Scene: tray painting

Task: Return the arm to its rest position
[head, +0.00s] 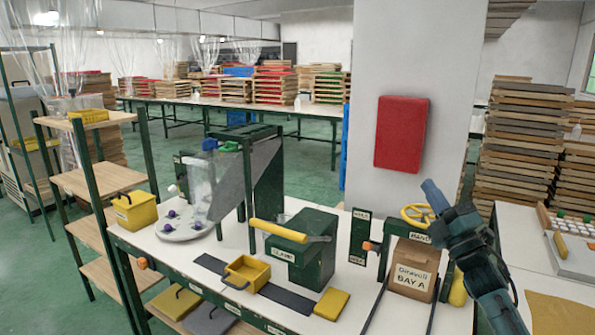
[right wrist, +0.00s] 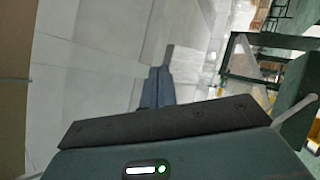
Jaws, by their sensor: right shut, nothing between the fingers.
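My right gripper (head: 431,196) shows at the right of the head view, its arm coming up from the bottom right edge. It is raised above the right end of the workbench, in front of the pale pillar, and points up and to the left. Its fingers are together with nothing between them. In the right wrist view the fingers (right wrist: 156,88) are side by side against a pale, blurred background. My left gripper is not in view.
A cardboard box (head: 408,283) marked BAY A and a yellow handwheel (head: 416,215) stand close to my right arm. A green clamp unit (head: 300,250), a yellow bin (head: 247,274) and a round plate (head: 182,232) are on the bench. A red panel (head: 400,134) is on the pillar.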

